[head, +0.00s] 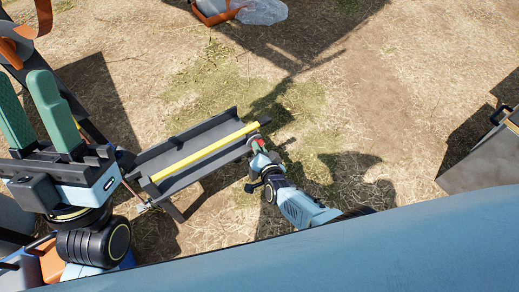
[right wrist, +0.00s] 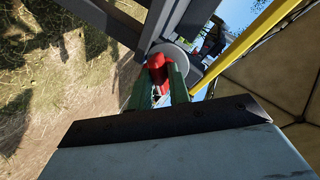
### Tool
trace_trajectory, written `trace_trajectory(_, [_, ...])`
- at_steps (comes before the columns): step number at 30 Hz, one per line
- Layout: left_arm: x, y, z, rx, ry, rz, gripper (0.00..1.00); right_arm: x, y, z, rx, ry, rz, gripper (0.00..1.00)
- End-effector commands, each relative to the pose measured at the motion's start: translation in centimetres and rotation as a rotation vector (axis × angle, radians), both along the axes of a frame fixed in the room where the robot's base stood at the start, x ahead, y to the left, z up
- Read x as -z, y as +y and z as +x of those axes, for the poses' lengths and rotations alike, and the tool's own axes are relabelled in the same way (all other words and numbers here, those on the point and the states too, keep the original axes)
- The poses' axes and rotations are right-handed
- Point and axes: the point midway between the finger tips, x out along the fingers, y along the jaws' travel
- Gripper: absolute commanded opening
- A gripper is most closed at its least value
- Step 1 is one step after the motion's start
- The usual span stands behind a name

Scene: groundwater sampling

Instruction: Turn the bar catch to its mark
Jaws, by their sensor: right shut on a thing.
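The bar catch (right wrist: 157,62) shows as a red piece in front of a round grey disc (right wrist: 182,55) in the right wrist view. My right gripper (right wrist: 162,80) has its green fingers shut on the red piece, one on each side. In the head view my right gripper (head: 259,145) is at the right end of a dark trough-like frame (head: 205,160) with a yellow bar (head: 205,152) along it. The catch's mark cannot be made out. My left gripper (head: 28,105) is at the left, its green fingers apart and nothing between them.
A grey box with a handle (head: 485,155) stands at the right edge. An orange and grey item and a clear bag (head: 262,11) lie at the top. Dry grassy ground (head: 350,90) is free between them. Orange and blue items are at the lower left.

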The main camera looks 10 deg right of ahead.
Motion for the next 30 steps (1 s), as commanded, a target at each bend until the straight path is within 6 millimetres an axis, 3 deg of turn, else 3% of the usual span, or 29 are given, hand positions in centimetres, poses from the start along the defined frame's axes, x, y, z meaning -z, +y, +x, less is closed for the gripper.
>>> trace_trajectory(17, [1.5, 0.0, 0.0, 0.000, 0.000, 0.000, 0.36, 0.6, 0.1, -0.3, 0.001, -0.064, -0.196, 0.04])
trace_trajectory(29, [1.1, 0.0, 0.0, 0.000, 0.000, 0.000, 0.36, 0.4, -0.1, -0.2, 0.000, -0.095, -0.282, 0.04])
trace_trajectory(30, [1.1, 0.0, 0.0, 0.000, 0.000, 0.000, 0.36, 0.4, -0.1, -0.2, 0.000, -0.095, -0.282, 0.24])
